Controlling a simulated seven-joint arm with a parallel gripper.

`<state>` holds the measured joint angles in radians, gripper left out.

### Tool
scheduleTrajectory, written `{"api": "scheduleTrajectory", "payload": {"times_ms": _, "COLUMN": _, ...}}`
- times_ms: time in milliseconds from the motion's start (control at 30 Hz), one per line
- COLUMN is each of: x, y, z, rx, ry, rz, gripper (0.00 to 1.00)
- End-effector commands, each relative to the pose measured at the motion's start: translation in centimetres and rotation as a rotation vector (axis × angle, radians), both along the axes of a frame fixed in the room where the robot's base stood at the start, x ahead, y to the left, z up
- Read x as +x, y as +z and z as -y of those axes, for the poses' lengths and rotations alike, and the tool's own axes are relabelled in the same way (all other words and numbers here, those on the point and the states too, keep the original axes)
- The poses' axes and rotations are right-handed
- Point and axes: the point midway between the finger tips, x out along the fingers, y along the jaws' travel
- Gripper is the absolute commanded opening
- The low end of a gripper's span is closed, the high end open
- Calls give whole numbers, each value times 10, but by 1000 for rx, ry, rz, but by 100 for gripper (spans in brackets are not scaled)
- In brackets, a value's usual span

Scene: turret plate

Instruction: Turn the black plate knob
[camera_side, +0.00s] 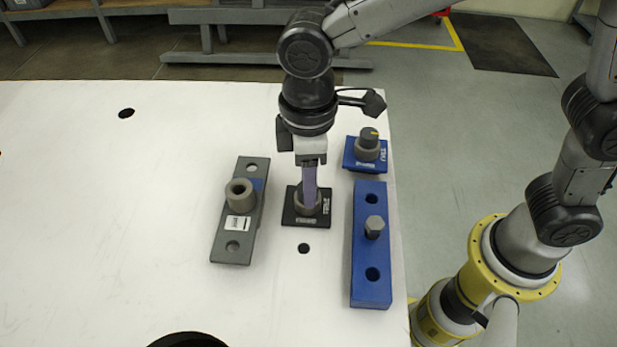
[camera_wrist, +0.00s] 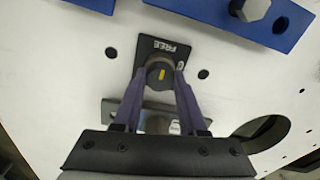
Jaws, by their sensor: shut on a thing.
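The black plate (camera_side: 318,222) lies flat on the white table, and its knob is mostly hidden by my gripper in the side view. In the wrist view the black plate (camera_wrist: 148,52) shows white lettering that reads "FREE". Its dark round knob (camera_wrist: 160,72) has a yellow mark on top. My gripper (camera_side: 310,200) points down over the plate, with its purple fingers on either side of the knob. In the wrist view my gripper (camera_wrist: 165,78) is shut on the knob, one finger touching each side.
A grey bar with a round socket (camera_side: 236,222) lies left of the black plate. A long blue bar with a hex bolt (camera_side: 371,260) lies to the right. A small blue plate with a yellow-marked knob (camera_side: 368,148) sits behind it. The white table (camera_side: 120,220) is clear at left.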

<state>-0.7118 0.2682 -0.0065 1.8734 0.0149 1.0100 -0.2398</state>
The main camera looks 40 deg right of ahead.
Motion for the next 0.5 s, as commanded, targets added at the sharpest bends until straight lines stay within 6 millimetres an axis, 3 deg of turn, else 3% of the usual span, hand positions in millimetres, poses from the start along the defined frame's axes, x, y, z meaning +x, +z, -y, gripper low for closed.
{"api": "scheduleTrajectory", "payload": {"times_ms": 500, "x": 0, "y": 1, "z": 0, "rx": 1, "ry": -95, "rz": 1, "gripper": 0}}
